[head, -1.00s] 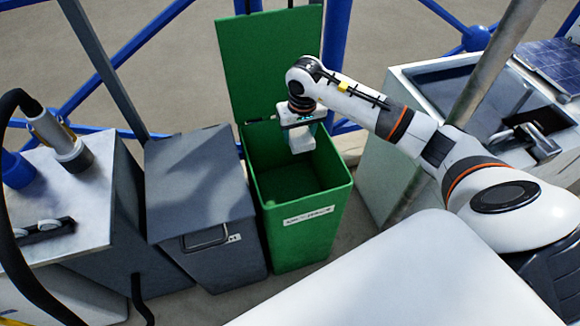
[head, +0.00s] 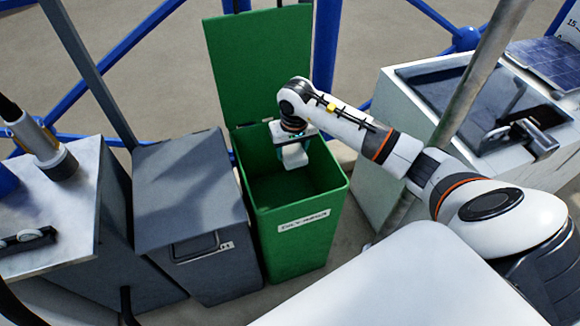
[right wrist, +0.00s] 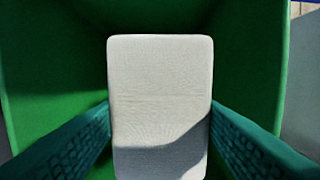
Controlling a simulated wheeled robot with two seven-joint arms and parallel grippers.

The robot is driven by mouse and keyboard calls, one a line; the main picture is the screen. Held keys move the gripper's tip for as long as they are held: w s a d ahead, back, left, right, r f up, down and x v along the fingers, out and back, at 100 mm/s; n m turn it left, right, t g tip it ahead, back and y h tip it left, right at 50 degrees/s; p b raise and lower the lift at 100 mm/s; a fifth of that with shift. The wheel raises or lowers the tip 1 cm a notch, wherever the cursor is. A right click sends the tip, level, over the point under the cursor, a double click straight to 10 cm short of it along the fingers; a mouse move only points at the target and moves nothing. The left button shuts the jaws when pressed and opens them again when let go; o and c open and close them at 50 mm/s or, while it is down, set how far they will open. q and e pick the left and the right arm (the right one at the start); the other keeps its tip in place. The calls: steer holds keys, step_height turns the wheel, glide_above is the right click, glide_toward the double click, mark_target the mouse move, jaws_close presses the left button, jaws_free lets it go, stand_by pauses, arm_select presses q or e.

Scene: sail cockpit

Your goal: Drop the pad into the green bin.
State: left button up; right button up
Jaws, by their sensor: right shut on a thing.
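The green bin (head: 294,232) stands open in the head view, its lid (head: 258,70) raised at the back. My right gripper (head: 294,158) is over the bin's opening, at about rim height, and is shut on the pad. The pad (head: 294,155) is a pale, rounded block that hangs below the gripper. In the right wrist view the pad (right wrist: 160,85) sits between the two teal fingers, with the green walls (right wrist: 50,70) of the bin around it. My left gripper is not in view.
A grey bin (head: 190,200) with a closed lid stands just left of the green bin. A white unit with a sink (head: 440,100) stands to the right, with a slanting metal pole (head: 480,75) in front. A white surface (head: 400,285) fills the near foreground.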

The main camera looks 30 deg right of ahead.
steer(key=o, duration=1)
steer(key=shift+o, duration=0.2)
steer(key=shift+r, duration=0.4)
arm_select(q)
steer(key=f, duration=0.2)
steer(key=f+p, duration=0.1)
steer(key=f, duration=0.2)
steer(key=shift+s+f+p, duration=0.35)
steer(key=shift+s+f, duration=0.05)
arm_select(e)
step_height(320, 180, up, 11)
steer(key=s, duration=0.1)
steer(key=shift+s+a, duration=0.2)
